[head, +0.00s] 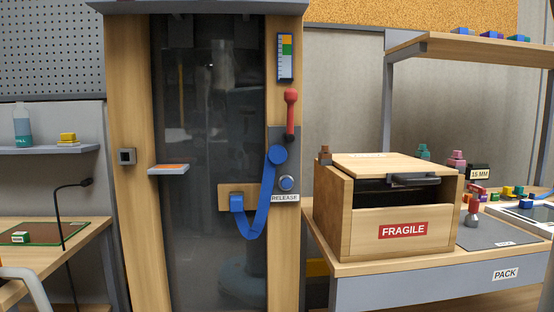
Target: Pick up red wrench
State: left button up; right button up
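I cannot make out a red wrench for certain. A small red and grey object (474,203) stands on the grey mat at the right, too small to tell what it is. Other small coloured pieces (515,192) lie behind it, and a red one among them may be a tool. Neither of my grippers is in view.
A wooden crate (347,221) marked FRAGILE stands on the PACK table (410,290), its lid partly open. A glass-fronted cabinet (205,120) has a red lever (290,110) and a blue strap (258,215). A shelf (480,50) overhangs the table. A left bench (85,245) holds a lamp.

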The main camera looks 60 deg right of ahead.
aim_at(472, 220)
jog(key=z, duration=2.95)
jog(key=u, duration=0.4)
